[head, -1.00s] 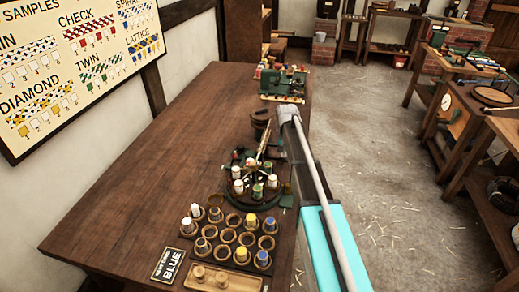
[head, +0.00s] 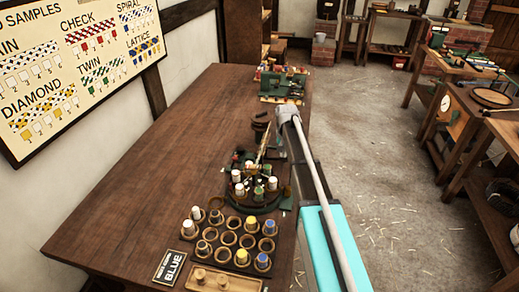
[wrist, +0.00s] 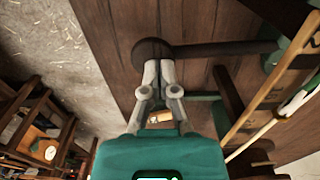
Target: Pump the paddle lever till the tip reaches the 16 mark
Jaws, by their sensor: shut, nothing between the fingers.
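In the wrist view my gripper (wrist: 158,66) is shut and empty. Its fingertips overlap the lower edge of a dark round-ended bar (wrist: 225,50), which looks like the paddle lever; I cannot tell if they touch it. A pale wooden strip with dark marks (wrist: 270,95) runs slantwise at the right, but no number is readable. My arm hides the gripper there.
A bobbin rack (head: 228,238) and a BLUE sign (head: 170,267) stand at the table's near end. A green machine (head: 283,88) stands at the far end. The left of the wooden table (head: 150,170) is clear. Shelves (head: 450,125) line the right.

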